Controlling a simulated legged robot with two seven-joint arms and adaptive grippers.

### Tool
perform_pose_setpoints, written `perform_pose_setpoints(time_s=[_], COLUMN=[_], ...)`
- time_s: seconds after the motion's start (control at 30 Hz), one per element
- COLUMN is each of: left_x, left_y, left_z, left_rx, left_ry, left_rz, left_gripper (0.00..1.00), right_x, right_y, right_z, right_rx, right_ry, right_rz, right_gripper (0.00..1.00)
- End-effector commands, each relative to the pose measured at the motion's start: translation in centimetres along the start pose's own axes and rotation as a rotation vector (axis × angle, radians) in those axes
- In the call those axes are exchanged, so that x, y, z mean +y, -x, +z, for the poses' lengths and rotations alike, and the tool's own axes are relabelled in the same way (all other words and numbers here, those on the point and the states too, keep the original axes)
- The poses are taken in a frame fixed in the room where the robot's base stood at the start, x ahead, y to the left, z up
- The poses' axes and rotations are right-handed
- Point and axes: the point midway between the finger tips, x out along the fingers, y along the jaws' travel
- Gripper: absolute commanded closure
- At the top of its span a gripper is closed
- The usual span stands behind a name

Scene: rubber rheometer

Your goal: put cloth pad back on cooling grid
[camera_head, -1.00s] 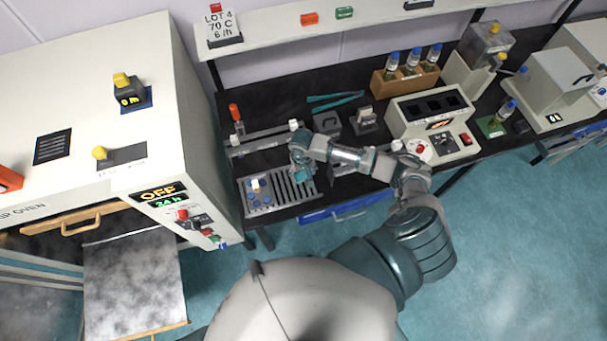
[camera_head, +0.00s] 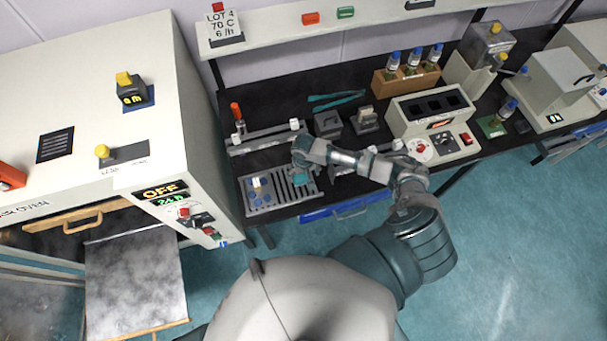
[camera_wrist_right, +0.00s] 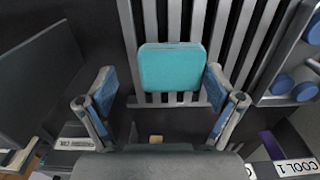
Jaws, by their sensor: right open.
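The cloth pad (camera_wrist_right: 172,67) is a teal square with rounded corners. In the right wrist view it lies over the slats of the cooling grid (camera_wrist_right: 224,32), near their end. In the head view a small patch of teal pad (camera_head: 300,180) shows below my right gripper (camera_head: 301,167), over the slatted part of the grey cooling grid (camera_head: 279,190). In the wrist view my right gripper (camera_wrist_right: 160,78) is open, one finger on each side of the pad. The right fingertip looks close to the pad's edge; I cannot tell whether it touches. My left gripper is out of view.
A tray part with blue round pads (camera_head: 258,196) adjoins the slats on the left. The white oven (camera_head: 150,150) stands close on the left. Behind the grid are a rail with a red-topped post (camera_head: 238,122) and dark blocks (camera_head: 328,124). A control box (camera_head: 432,125) stands to the right.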

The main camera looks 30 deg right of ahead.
Motion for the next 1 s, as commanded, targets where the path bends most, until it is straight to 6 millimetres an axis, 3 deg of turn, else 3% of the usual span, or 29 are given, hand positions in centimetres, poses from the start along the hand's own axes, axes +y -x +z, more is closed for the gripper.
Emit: perform_pose_setpoints(time_s=[0.17, 0.27, 0.7, 1.0], left_x=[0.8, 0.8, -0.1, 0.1], left_y=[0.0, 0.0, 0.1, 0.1], left_z=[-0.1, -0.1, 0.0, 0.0], left_rx=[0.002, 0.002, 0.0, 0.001], left_ry=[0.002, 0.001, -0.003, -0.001], left_rz=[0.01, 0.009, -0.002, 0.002], left_gripper=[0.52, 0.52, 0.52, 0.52], right_x=[-0.2, -0.3, 0.0, 0.0], right_y=[0.6, 1.9, 10.8, 12.4], right_z=[0.0, 0.0, -0.1, 0.0], right_rx=[0.002, 0.003, 0.002, 0.0], right_ry=[0.001, 0.0, 0.0, -0.001], right_rz=[0.002, 0.001, -0.002, 0.0], right_gripper=[0.08, 0.08, 0.08, 0.08])
